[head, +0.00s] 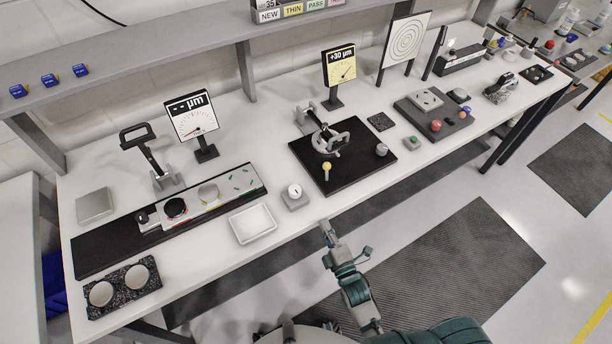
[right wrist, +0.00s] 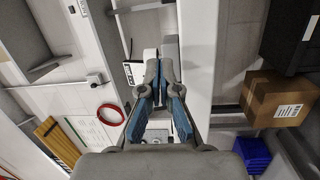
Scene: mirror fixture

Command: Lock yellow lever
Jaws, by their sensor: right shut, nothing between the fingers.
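The yellow lever (head: 327,168) is a short rod with a yellow ball knob, standing at the front of a black base plate (head: 367,173). Behind it on the plate is the grey ring-shaped mirror fixture (head: 331,141). A grey knob (head: 381,149) sits at the plate's right side. My right gripper (head: 325,226) is in front of the bench edge, nearer to me than the lever and apart from it. In the right wrist view its fingers (right wrist: 158,85) come together at the tips, shut and empty. The lever cannot be made out there. My left gripper is not in view.
A dial stand (head: 339,68) rises behind.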

